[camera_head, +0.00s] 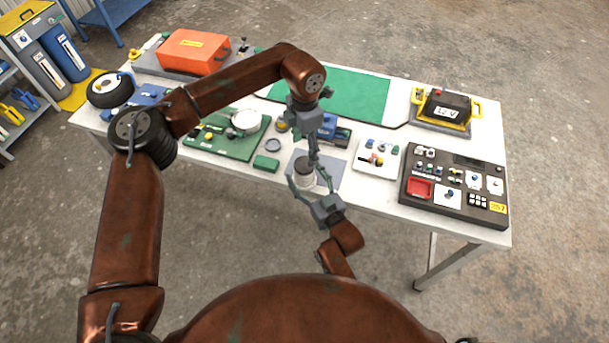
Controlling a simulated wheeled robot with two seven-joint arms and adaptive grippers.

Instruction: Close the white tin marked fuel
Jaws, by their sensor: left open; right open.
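A small white tin (306,183) with a dark round top stands upright on a grey mat (334,170) near the front edge of the table; no marking is readable on it. I cannot tell whether the dark top is a cap or an opening. My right gripper (309,184) comes from the front, its open fingers on both sides of the tin; contact is unclear. My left gripper (315,160) points down from above, its fingers near the top of the tin, and it is open. The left fingers partly cover the tin and the mat.
The white table (375,190) holds a green board (235,140) with a pan on it, a green block (266,163), a grey dish (273,145), a white tray (377,160), a dark control panel (455,185), a yellow-handled battery (445,108) and an orange box (195,52).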

